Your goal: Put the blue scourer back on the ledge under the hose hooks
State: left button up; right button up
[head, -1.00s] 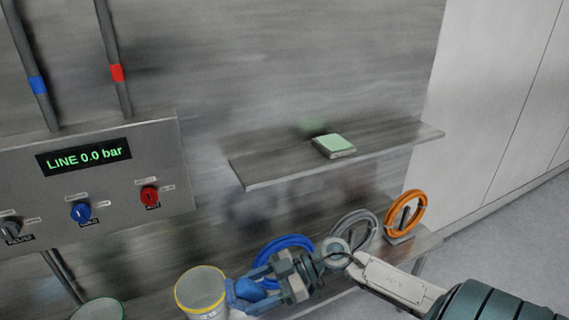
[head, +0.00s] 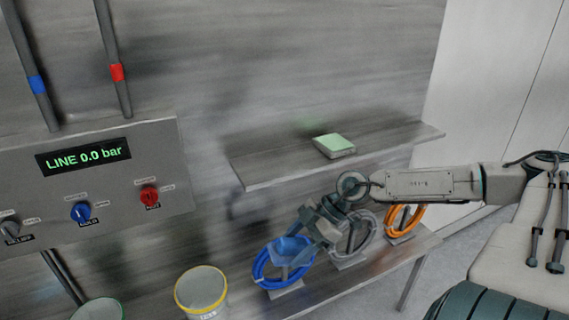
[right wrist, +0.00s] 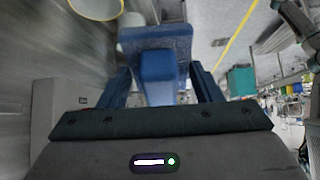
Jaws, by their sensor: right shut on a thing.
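My right gripper (head: 296,245) is shut on the blue scourer (head: 290,249), which it holds in front of the blue hose coil (head: 262,275). In the right wrist view the scourer (right wrist: 158,65) sits between the two blue fingers, with a wide end pointing away. The lower ledge (head: 345,282) carries the blue, grey (head: 365,238) and orange (head: 418,216) hose coils on their hooks. The scourer seems to be above this ledge; its exact height is unclear. My arm and gripper partly hide the blue and grey coils. My left gripper is not in view.
An upper shelf (head: 265,177) with a green-topped pad (head: 334,145) juts out above the arm. A yellow-rimmed bucket (head: 202,292) stands left of the blue coil. A control panel (head: 100,190) with knobs is on the left wall.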

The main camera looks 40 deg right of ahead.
jog(key=shift+w+d+r+h, duration=0.3)
jog(key=shift+w+d+r, duration=0.05)
jog(key=shift+d+r, duration=0.3)
jog(key=shift+s+d+r, duration=0.1)
jog(key=shift+d, duration=0.3)
jog(key=shift+w+d+r+h, duration=0.25)
jog(key=shift+r+h, duration=0.15)
jog(key=shift+r, duration=0.2)
jog(key=shift+d+r+g, duration=0.4)
jog(key=shift+d+r, duration=0.1)
jog(key=shift+d, duration=0.15)
jog(key=shift+r+h, duration=0.1)
jog(key=shift+h, duration=0.2)
